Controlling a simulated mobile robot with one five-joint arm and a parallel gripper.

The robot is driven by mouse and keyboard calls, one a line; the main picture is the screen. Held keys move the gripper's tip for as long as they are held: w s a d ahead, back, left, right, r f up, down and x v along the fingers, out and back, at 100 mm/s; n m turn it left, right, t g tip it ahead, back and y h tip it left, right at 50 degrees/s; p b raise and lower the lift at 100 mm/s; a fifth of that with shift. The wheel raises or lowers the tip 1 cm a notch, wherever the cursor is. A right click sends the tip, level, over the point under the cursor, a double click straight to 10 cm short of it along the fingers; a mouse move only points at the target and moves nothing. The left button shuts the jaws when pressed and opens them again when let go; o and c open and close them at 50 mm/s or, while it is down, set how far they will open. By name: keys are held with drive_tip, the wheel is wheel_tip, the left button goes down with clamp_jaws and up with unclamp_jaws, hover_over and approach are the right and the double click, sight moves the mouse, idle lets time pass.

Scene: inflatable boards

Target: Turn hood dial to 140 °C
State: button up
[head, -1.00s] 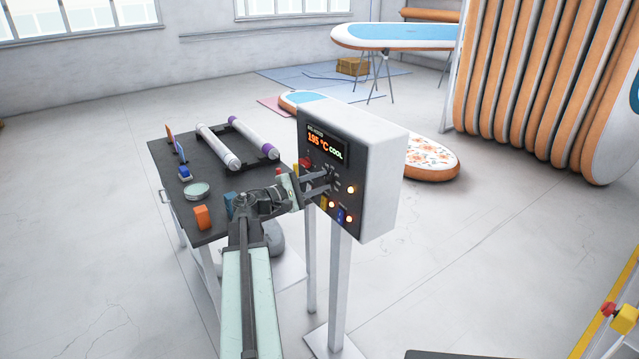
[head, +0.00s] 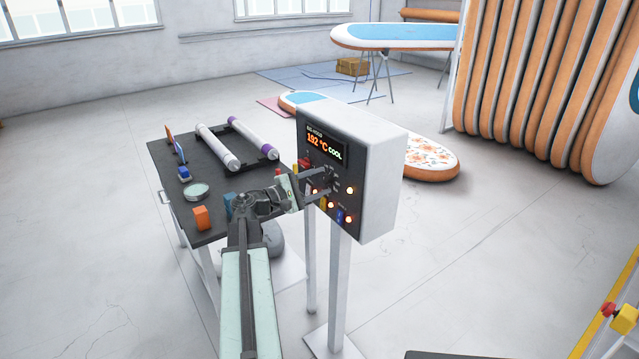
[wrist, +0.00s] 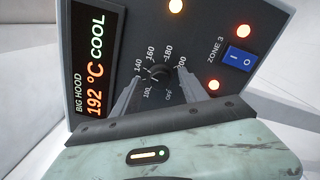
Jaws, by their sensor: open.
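The dial (wrist: 158,72) is a dark knob on the control panel, ringed by marks 100, 140, 160, 180 and 200 in the wrist view. Its pointer is too small and dark to read. My gripper (head: 325,181) is in front of the panel in the head view. Its two fingers stand apart, one on each side of the dial, open. I cannot tell whether either finger touches it. The display (wrist: 95,60) reads "BIG HOOD", 192 °C and COOL; it also shows in the head view (head: 325,143).
The white control box (head: 375,175) stands on posts. A blue switch (wrist: 239,57) marked ZONE 3 and lit orange lamps (wrist: 214,85) are close to the fingers. A dark worktable (head: 205,210) with rollers and small items is at the left. Open floor lies right of the box.

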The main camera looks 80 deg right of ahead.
drive_tip(key=v, duration=0.7)
drive_tip(key=shift+w+a, duration=0.2)
drive_tip(key=shift+w, duration=0.05)
